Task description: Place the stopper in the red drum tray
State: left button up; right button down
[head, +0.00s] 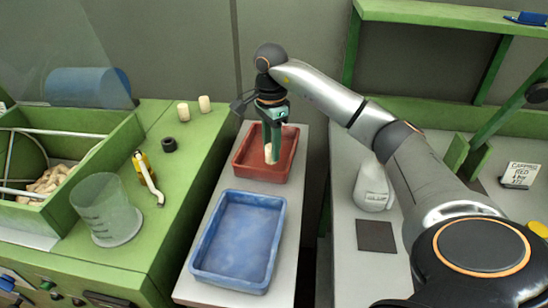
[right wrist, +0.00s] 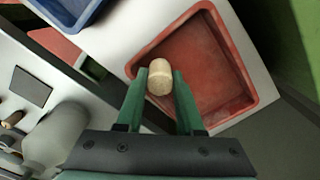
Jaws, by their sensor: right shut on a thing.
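My right gripper (head: 270,152) is over the red tray (head: 242,160), which stands at the back of a white surface. It is shut on a pale cork stopper (head: 268,152). In the right wrist view the stopper (right wrist: 160,78) sits between the green fingertips of the gripper (right wrist: 160,85), above the near left part of the red tray (right wrist: 262,98). I cannot tell whether the stopper touches the tray floor. The rest of the tray looks empty. My left gripper is not in view.
An empty blue tray (head: 230,278) stands in front of the red one. Two more stoppers (head: 184,112) stand on the green bench at left, near a black ring (head: 169,144), a clear beaker (head: 108,222) and a green bin (head: 112,146) with several corks. A white bottle (head: 372,188) stands right.

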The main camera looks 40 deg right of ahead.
jog(key=shift+d+f, duration=0.4)
jog(key=shift+f, duration=0.1)
notch_tip(320, 180, down, 3)
jog(key=shift+d+f, duration=0.1)
jog(key=shift+f, duration=0.15)
jog(key=c, duration=0.5)
grip_release()
jog(key=shift+c, duration=0.2)
